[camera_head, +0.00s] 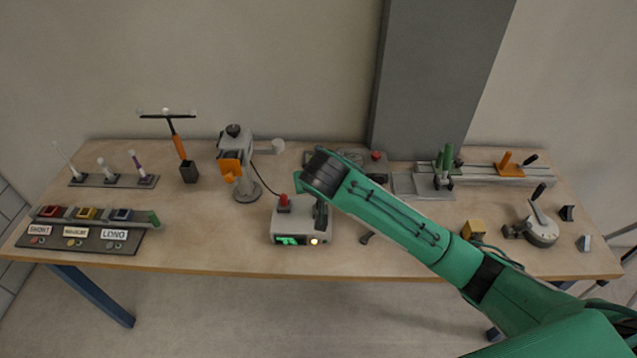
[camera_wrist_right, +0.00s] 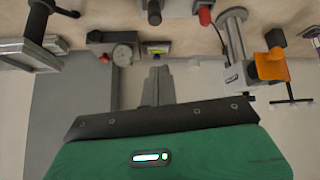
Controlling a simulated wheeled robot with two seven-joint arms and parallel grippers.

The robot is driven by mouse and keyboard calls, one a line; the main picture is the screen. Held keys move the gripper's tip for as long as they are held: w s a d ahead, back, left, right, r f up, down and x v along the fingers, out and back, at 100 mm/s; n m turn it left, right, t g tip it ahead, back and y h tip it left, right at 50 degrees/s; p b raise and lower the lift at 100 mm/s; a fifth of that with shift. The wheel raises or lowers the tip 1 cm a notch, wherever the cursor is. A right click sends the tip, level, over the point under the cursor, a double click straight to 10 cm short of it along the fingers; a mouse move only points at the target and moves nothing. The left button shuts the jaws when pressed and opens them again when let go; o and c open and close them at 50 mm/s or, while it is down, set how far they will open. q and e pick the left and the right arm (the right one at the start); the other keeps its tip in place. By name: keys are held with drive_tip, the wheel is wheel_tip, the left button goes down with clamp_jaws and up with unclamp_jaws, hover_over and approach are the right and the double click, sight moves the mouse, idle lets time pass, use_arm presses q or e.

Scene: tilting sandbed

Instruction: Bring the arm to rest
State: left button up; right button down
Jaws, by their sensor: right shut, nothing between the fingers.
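My right arm (camera_head: 395,215) is green and reaches in from the lower right to the middle of the table. Its wrist bends down just right of a grey box with a green display (camera_head: 287,226). My right gripper (camera_head: 321,214) shows only as a dark part beside that box, partly hidden by the wrist. In the right wrist view the right gripper (camera_wrist_right: 157,80) has its fingers together with nothing between them. I cannot tell whether it touches the box. My left gripper is not in view.
A grey stand with an orange part (camera_head: 231,163) is left of the box. A green-handled slide rig (camera_head: 447,168) and a round lever device (camera_head: 541,229) are at the right. A labelled tray (camera_head: 75,244) is at the left. The table (camera_head: 205,240) is bare left of the box.

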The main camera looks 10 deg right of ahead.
drive_tip(key=shift+a, duration=0.1)
drive_tip(key=s+f+n+g+y, duration=0.1)
drive_tip(key=s+f, duration=0.3)
drive_tip(key=s, duration=0.4)
drive_tip(key=s+f+n+g+y, duration=0.1)
drive_tip(key=s+f, duration=0.4)
drive_tip(key=s, duration=0.2)
drive_tip(key=s+d+f+g, duration=0.1)
drive_tip(key=s+d, duration=0.3)
drive_tip(key=s, duration=0.6)
drive_tip(key=s+d+f+g, duration=0.15)
drive_tip(key=s+d, duration=0.25)
drive_tip(key=s, duration=0.6)
wheel_tip(320, 180, down, 31)
drive_tip(key=n+g, duration=0.1)
drive_tip(key=s+d+f, duration=0.1)
drive_tip(key=s+f, duration=0.8)
drive_tip(key=f, duration=0.1)
drive_tip(key=s+d+f+g, duration=0.1)
drive_tip(key=s+d+f, duration=0.1)
drive_tip(key=s+f, duration=0.8)
drive_tip(key=shift+s+d+h, duration=0.25)
drive_tip(key=shift+d+h, duration=0.05)
